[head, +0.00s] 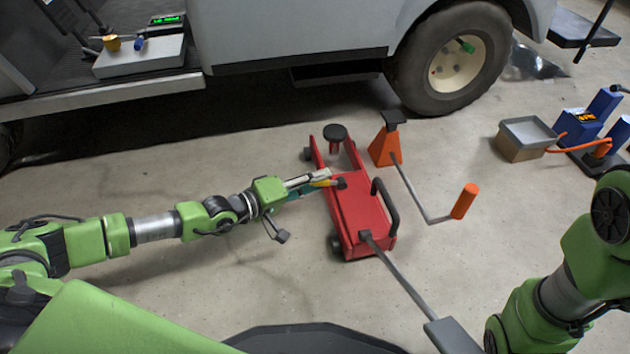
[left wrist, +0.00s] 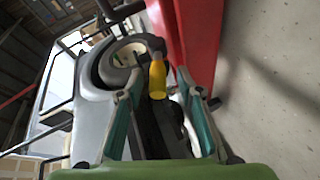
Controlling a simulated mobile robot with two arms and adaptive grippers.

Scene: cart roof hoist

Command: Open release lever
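The red floor jack (head: 362,212) stands on the concrete floor, with its round black saddle (head: 335,133) toward the truck. A small yellow lever (left wrist: 158,80) shows in the left wrist view, beside the jack's red side (left wrist: 190,40). My left gripper (head: 324,178) reaches over the jack's left side in the head view. In the left wrist view its two teal-lined fingers (left wrist: 160,88) are spread, with the yellow lever between them and gaps apparent on both sides. The lever is largely hidden by the gripper in the head view. My right gripper is out of frame.
The jack's long handle (head: 397,272) runs toward the lower right. An orange jack stand (head: 385,147) and a crank with an orange grip (head: 464,201) are right of the jack. The truck's wheel (head: 452,62) is behind. Floor left of the jack is clear.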

